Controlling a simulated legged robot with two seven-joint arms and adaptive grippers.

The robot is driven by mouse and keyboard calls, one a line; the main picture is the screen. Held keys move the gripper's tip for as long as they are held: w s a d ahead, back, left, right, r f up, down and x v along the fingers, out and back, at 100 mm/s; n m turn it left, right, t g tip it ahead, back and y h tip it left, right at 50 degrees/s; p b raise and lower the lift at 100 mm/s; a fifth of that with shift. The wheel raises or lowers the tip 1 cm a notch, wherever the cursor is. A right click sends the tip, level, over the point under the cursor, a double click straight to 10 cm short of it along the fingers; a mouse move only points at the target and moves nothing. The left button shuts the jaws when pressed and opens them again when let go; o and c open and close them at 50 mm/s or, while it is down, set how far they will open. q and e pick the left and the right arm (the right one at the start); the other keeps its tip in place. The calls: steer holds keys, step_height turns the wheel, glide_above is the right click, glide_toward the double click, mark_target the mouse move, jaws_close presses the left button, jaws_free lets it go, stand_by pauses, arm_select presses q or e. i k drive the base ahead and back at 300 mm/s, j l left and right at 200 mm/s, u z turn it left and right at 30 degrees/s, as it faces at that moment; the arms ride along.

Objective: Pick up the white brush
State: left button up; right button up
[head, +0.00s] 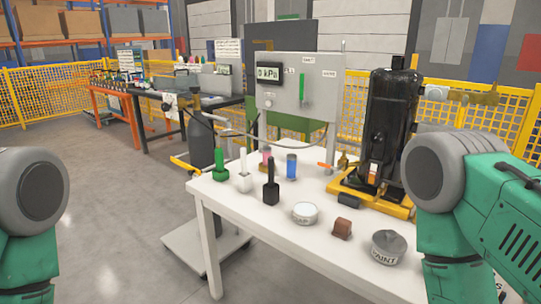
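The white brush (243,176) stands upright on the white table (302,246), near its left edge, with its wide head down and its thin handle up. A green brush (220,166) stands just to its left and a black brush (271,190) just to its right and nearer. Neither appears to cover the white brush. Both of my grippers are out of view; only green and grey links of my arms show at the left and right edges.
A pink item, a blue cup (291,167), a soap tin (304,212), a brown block (341,229) and a paint can (388,247) share the table. A black compressor (390,122) on a yellow pallet (368,196) and a gauge panel (300,90) stand behind. Floor left is clear.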

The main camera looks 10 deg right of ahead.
mark_target(245, 169)
steer(key=z, duration=0.45)
steer(key=i+j+z, duration=0.1)
steer(key=z, duration=0.3)
steer(key=j+z, duration=0.15)
steer(key=z, duration=0.3)
steer(key=j+z, duration=0.1)
steer(key=z, duration=0.35)
steer(key=j+z, duration=0.2)
steer(key=j, duration=0.2)
steer(key=j+z, duration=0.2)
steer(key=j, duration=0.25)
steer(key=k+j+z, duration=0.2)
steer(key=j, duration=0.2)
steer(key=j+z, duration=0.2)
steer(key=j, duration=0.2)
steer(key=k+j+z, duration=0.2)
steer(key=j, duration=0.2)
steer(key=j+z, duration=0.2)
steer(key=j, duration=0.15)
steer(key=k+j+z, duration=0.2)
steer(key=j, duration=0.15)
